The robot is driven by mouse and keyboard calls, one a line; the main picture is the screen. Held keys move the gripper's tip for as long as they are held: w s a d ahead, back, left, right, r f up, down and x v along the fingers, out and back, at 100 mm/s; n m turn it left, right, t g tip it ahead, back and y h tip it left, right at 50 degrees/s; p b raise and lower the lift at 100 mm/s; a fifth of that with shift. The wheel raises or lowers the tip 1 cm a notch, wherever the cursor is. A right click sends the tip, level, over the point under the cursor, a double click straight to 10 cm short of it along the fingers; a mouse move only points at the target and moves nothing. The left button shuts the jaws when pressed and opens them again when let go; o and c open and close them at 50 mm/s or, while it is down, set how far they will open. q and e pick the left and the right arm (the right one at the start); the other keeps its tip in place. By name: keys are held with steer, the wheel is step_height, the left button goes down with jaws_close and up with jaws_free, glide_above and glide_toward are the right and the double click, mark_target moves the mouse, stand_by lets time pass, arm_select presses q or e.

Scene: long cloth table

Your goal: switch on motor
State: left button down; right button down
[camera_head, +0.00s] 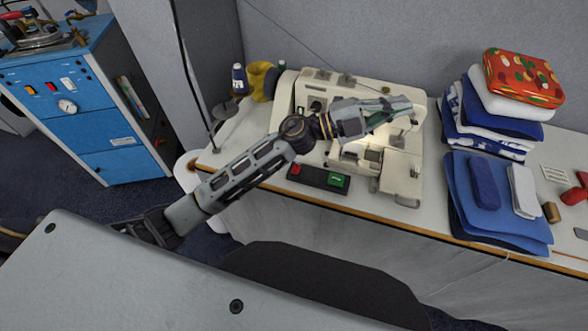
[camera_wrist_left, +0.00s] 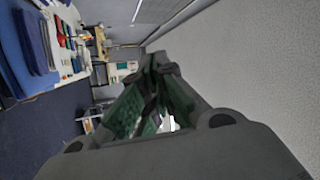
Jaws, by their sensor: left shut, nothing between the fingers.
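A cream sewing machine (camera_head: 300,96) stands on the long table (camera_head: 236,150) in the head view. In front of it is a dark switch box (camera_head: 316,179) with a red button (camera_head: 296,170) at its left and a green button (camera_head: 337,181) at its right. My left gripper (camera_head: 408,106) is shut and empty. In the head view it overlaps the machine's right part, up and to the right of the switch box. Whether it touches the machine I cannot tell. Its closed green-padded fingers (camera_wrist_left: 158,98) fill the middle of the left wrist view. My right gripper is not in view.
Folded blue cloth (camera_head: 460,215) and a stack of fabrics (camera_head: 490,115) lie right of the machine. A dark thread cone (camera_head: 239,80) and a yellow item (camera_head: 262,82) stand at its left. A blue cabinet (camera_head: 95,135) stands at the far left. A grey wall (camera_head: 390,40) is behind.

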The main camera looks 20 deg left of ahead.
arm_select(q)
steer(key=s+d+f+m+g+y, duration=0.3)
steer(key=s+f+m+g, duration=0.25)
steer(key=m+g, duration=0.2)
steer(key=a+f+m+g+y, duration=0.2)
steer(key=a+f+g+y, duration=0.15)
steer(key=f+y, duration=0.3)
steer(key=w+a+f+y, duration=0.1)
steer(key=w+a+y, duration=0.1)
steer(key=a, duration=0.5)
steer(key=w+a+f+n+t+y, duration=0.1)
steer(key=w+a+y, duration=0.1)
steer(key=a+y, duration=0.3)
steer(key=w+a+f+t+y, duration=0.1)
steer(key=a+y, duration=0.3)
steer(key=a, duration=0.6)
steer(key=shift+w+f, duration=0.6)
steer(key=shift+w, duration=0.15)
steer(key=shift+f, duration=0.1)
